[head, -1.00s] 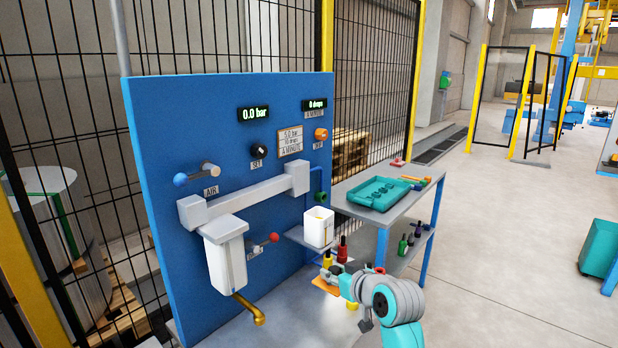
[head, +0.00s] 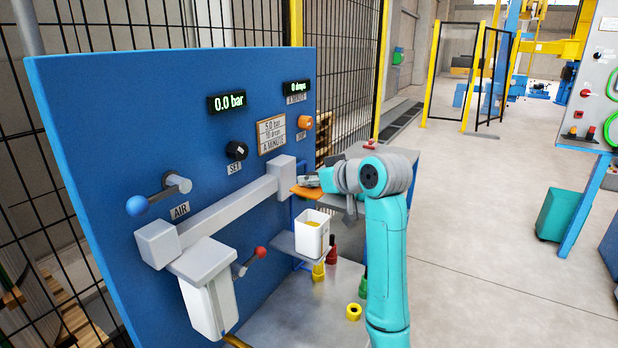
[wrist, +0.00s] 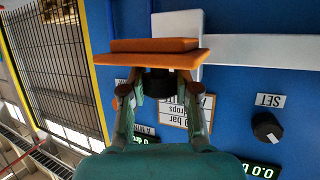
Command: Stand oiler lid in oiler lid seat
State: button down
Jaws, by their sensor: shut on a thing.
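The oiler lid, an orange plate with a smaller raised orange step and a black knob, shows large in the wrist view (wrist: 150,58) and as an orange edge in the head view (head: 306,192). My gripper (wrist: 158,88) is shut on the black knob, with one finger on each side. In the head view my gripper (head: 311,181) holds the lid in the air just right of the grey rail's right end block (head: 283,172). I cannot make out the oiler lid seat; the lid and my arm cover part of that area.
The blue panel (head: 90,120) carries a black SET knob (head: 236,150), an orange knob (head: 305,122) and a blue-tipped AIR lever (head: 160,196). A white container (head: 312,232) stands on a small shelf below my gripper. Red and yellow bottles and a yellow ring (head: 353,312) stand lower.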

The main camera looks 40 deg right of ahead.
jog(key=shift+s+f, duration=0.1)
jog(key=shift+f, duration=2.8)
jog(key=shift+f, duration=0.95)
jog(key=c, duration=0.8)
grip_release()
jog(key=shift+o, duration=0.2)
jog(key=v, duration=1.2)
